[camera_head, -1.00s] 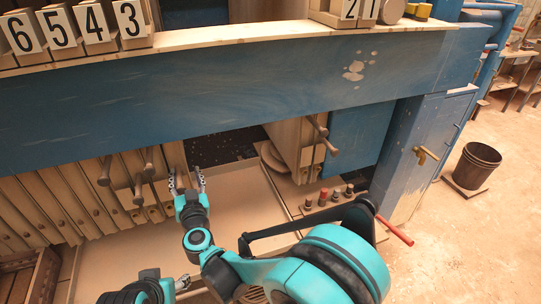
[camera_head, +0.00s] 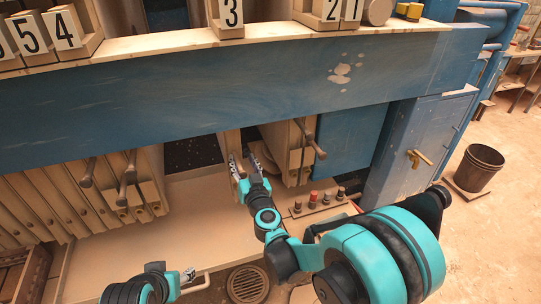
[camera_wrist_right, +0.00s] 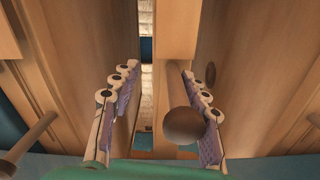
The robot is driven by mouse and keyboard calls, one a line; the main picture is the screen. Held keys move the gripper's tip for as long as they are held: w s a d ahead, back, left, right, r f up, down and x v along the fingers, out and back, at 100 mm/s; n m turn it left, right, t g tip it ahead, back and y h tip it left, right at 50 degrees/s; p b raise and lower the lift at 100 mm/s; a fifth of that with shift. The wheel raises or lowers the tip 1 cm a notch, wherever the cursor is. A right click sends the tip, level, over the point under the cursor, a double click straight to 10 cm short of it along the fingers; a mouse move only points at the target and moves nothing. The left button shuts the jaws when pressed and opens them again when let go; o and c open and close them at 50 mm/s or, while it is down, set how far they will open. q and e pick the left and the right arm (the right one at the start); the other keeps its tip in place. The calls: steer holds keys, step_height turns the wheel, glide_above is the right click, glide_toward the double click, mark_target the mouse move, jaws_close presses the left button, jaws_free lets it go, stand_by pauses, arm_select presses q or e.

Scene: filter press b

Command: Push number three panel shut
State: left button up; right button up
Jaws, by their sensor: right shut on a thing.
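The number three panel (camera_head: 231,143) is a tan upright plate hanging under the blue beam. Its number 3 tag (camera_head: 231,12) stands on the ledge above. My right gripper (camera_head: 247,167) is shut on the panel's front part, low down. In the right wrist view the fingers (camera_wrist_right: 160,110) lie either side of the panel edge (camera_wrist_right: 176,35) and a round-ended handle (camera_wrist_right: 183,124). The panel is close to the right-hand stack (camera_head: 288,150); whether they touch is hidden by my gripper. My left gripper (camera_head: 188,275) is low in the head view, too small to judge.
The left-hand panel stack (camera_head: 60,200) stands across a dark opening (camera_head: 192,152). Handles (camera_head: 122,185) stick out from it. Red and dark buttons (camera_head: 314,197) sit right of my right gripper. A beige tray (camera_head: 190,210) lies below, and a blue cabinet (camera_head: 425,135) stands right.

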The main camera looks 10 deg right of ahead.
arm_select(q)
steer(key=shift+w+d+r, duration=0.1)
steer(key=shift+d+r, duration=0.15)
steer(key=shift+d, duration=0.25)
arm_select(e)
steer(key=w+d, duration=0.1)
steer(key=d, duration=0.6)
steer(key=shift+w, duration=0.2)
steer(key=shift+s, duration=0.1)
